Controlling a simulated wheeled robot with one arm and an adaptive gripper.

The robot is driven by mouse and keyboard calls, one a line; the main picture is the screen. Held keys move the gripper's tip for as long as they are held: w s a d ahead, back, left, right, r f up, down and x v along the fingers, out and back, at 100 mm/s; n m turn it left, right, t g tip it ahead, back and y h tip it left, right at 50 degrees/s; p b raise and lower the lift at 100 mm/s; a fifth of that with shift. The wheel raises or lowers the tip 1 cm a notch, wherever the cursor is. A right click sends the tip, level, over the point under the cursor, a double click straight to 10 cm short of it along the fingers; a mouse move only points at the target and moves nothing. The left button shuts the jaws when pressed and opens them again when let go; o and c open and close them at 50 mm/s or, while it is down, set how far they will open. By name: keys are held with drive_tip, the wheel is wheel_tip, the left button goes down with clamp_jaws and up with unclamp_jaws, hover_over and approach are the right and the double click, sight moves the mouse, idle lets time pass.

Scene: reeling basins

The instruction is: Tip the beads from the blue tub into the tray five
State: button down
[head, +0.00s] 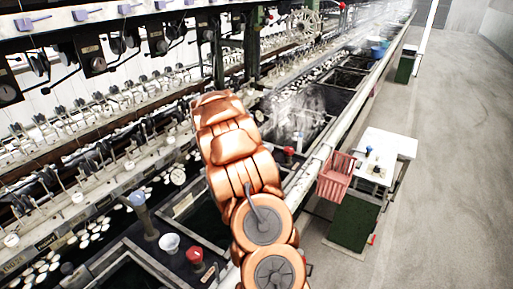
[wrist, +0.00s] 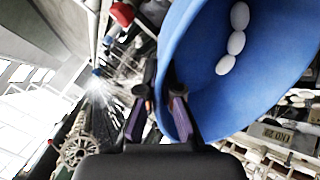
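The blue tub (wrist: 203,62) fills the upper right of the wrist view, close to the camera and tilted. Several white oval beads (wrist: 236,42) lie in a row on its inner wall. My gripper (wrist: 160,96) has one finger on each side of the tub's near rim and appears shut on its wall. In the head view my copper arm hides the gripper and the held tub. Dark basins (head: 350,79) run along the bench in the head view; I cannot tell which is tray five.
Reeling machinery (head: 165,95) stands along the left. A white cup (head: 169,243), a blue-topped post (head: 138,199) and a red knob (head: 194,254) are near my arm. A red basket (head: 336,175) hangs by a white side table (head: 390,146). The right floor is clear.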

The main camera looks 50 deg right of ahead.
drive_tip(key=shift+a+b, duration=0.2)
drive_tip(key=shift+b, duration=0.3)
drive_tip(key=shift+a+r+h+b, duration=0.15)
drive_tip(key=shift+a+h+b, duration=0.35)
drive_tip(key=shift+b, duration=0.6)
drive_tip(key=shift+h+b, duration=0.3)
drive_tip(key=shift+b, duration=0.2)
drive_tip(key=a+h+b, duration=0.1)
drive_tip(key=b, duration=0.2)
drive_tip(key=a+r+h+b, duration=0.1)
drive_tip(key=b, duration=0.1)
drive_tip(key=a+h+b, duration=0.1)
drive_tip(key=h+b, duration=0.1)
drive_tip(key=b, duration=0.1)
drive_tip(key=shift+w+a+r+g+b, duration=0.3)
drive_tip(key=shift+w+r, duration=0.05)
drive_tip(key=shift+r, duration=0.05)
drive_tip(key=a+h+b, duration=0.1)
drive_tip(key=b, duration=0.2)
drive_tip(key=a+b, duration=0.1)
drive_tip(key=b, duration=0.1)
drive_tip(key=shift+w+r+h+b, duration=0.15)
drive_tip(key=shift+h+b, duration=0.25)
drive_tip(key=shift+a+r+h+b, duration=0.1)
drive_tip(key=shift+a+h+b, duration=0.2)
drive_tip(key=shift+b, duration=0.5)
drive_tip(key=shift+a+n+b, duration=0.3)
drive_tip(key=shift+b, duration=0.5)
